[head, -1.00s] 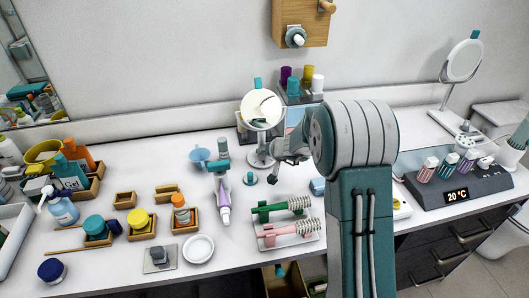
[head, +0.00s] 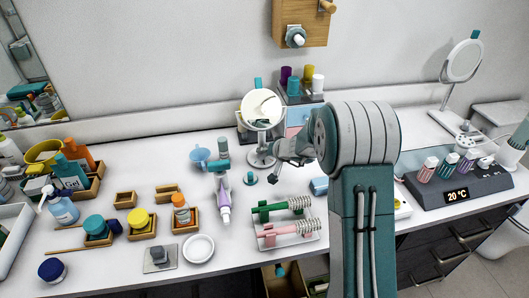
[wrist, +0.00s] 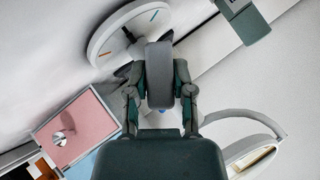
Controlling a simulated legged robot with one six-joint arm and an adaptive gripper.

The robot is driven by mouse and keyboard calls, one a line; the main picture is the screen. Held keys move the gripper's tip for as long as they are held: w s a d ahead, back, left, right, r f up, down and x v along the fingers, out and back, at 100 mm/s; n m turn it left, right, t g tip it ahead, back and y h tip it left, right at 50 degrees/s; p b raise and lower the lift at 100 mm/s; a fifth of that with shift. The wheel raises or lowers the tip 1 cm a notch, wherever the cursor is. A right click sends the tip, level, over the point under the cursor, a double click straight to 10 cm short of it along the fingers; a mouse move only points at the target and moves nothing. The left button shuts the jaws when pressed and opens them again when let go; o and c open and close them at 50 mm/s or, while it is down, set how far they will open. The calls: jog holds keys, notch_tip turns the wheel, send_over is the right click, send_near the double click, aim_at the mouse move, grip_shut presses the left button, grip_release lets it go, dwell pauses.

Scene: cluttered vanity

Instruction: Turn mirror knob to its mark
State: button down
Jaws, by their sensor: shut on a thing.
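The small round mirror (head: 262,108) stands upright on its foot at the back middle of the counter. My gripper (head: 277,161) is beside its stem, at the right. In the wrist view, my gripper (wrist: 160,104) is shut on a grey knob (wrist: 159,72), with one finger on each side. Behind the knob is a white round dial (wrist: 108,36) with an orange line and a blue line near its rim. The knob hides part of the dial. I cannot tell how the knob's pointer lines up with either line.
A drawer box with a pink front (wrist: 88,118) is close to my gripper. Two brushes lie on a tray (head: 290,244) in front. A second mirror (head: 464,60) stands at the far right.

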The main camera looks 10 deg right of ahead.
jog(key=m+y, duration=0.2)
jog(key=y, duration=0.1)
jog(key=shift+d+f+t, duration=0.15)
jog(key=shift+f+t, duration=0.05)
jog(key=shift+t, duration=0.2)
jog(key=shift+f+m+t+y, duration=0.15)
jog(key=shift+m+t+y, duration=0.75)
jog(key=shift+m+y, duration=0.7)
jog(key=shift+y, duration=0.3)
jog(key=shift+c, duration=2.4)
grip_release()
